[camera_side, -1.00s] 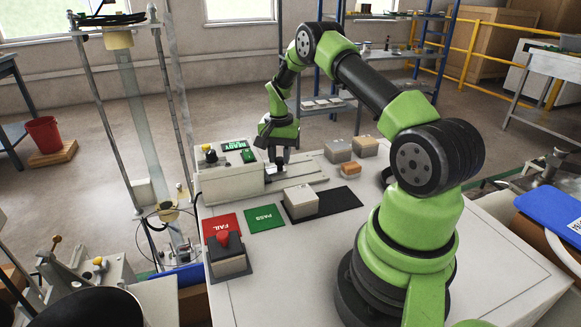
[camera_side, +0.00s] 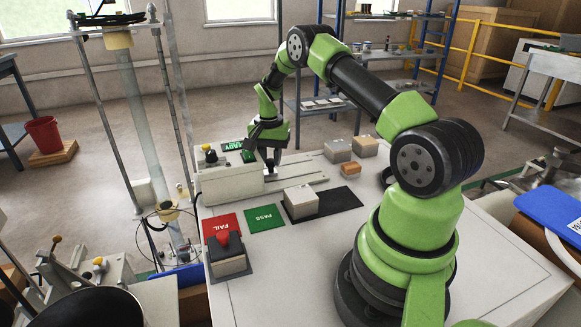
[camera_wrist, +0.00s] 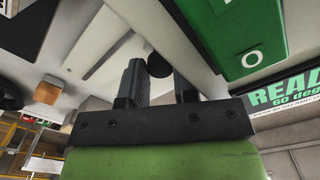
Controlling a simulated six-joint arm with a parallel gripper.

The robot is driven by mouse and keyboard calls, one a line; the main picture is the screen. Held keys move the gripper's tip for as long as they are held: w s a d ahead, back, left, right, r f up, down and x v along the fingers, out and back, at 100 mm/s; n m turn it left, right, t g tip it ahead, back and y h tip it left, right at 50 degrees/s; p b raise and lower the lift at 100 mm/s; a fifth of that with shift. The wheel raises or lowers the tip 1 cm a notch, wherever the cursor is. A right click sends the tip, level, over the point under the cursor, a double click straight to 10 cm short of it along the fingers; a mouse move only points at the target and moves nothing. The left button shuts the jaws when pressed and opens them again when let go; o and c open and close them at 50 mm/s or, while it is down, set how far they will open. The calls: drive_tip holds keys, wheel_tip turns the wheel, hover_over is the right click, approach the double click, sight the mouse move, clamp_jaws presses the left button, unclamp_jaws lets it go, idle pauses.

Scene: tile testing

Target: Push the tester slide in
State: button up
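The tester (camera_side: 228,184) is a pale box at the left back of the table, with a READY screen (camera_side: 232,146) and a green part beside it. Its pale slide rail (camera_side: 305,180) runs out to the right. My gripper (camera_side: 270,168) points down over the rail, close to the box's right end. In the wrist view a round black knob (camera_wrist: 158,65) shows between the two dark fingers (camera_wrist: 158,85). The fingers are apart, with space beside the knob; I cannot tell whether either touches it. The slide's contact with the box is hard to see.
A grey block (camera_side: 300,201) sits on a black mat (camera_side: 338,200). Green PASS (camera_side: 265,217) and red FAIL (camera_side: 222,225) pads lie in front of the tester. Two blocks (camera_side: 338,150) and an orange piece (camera_side: 351,169) lie right of the rail.

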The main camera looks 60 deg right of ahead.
drive_tip(key=shift+w+a+r, duration=0.1)
drive_tip(key=shift+w+r, duration=0.1)
drive_tip(key=shift+r, duration=1.5)
drive_tip(key=shift+o, duration=0.7)
drive_tip(key=shift+r, duration=0.35)
drive_tip(key=shift+o, duration=0.6)
drive_tip(key=shift+r, duration=1.05)
drive_tip(key=shift+s, duration=0.1)
drive_tip(key=s+a+r+n+t, duration=0.2)
drive_tip(key=a+r+n, duration=0.1)
drive_tip(key=a+r, duration=0.55)
drive_tip(key=s+a+r+n+t, duration=0.2)
drive_tip(key=s+a+r, duration=0.1)
drive_tip(key=a+r, duration=0.55)
drive_tip(key=s+a+r+n+t+y, duration=0.1)
drive_tip(key=s+a+r+n, duration=0.1)
drive_tip(key=s, duration=0.5)
drive_tip(key=s+a+r+n+t+y, duration=0.1)
drive_tip(key=s+a+n+t, duration=0.1)
drive_tip(key=s+a+n, duration=0.2)
drive_tip(key=s+a, duration=0.2)
drive_tip(key=s, duration=0.2)
drive_tip(key=shift+a+r, duration=0.2)
drive_tip(key=shift+r, duration=0.15)
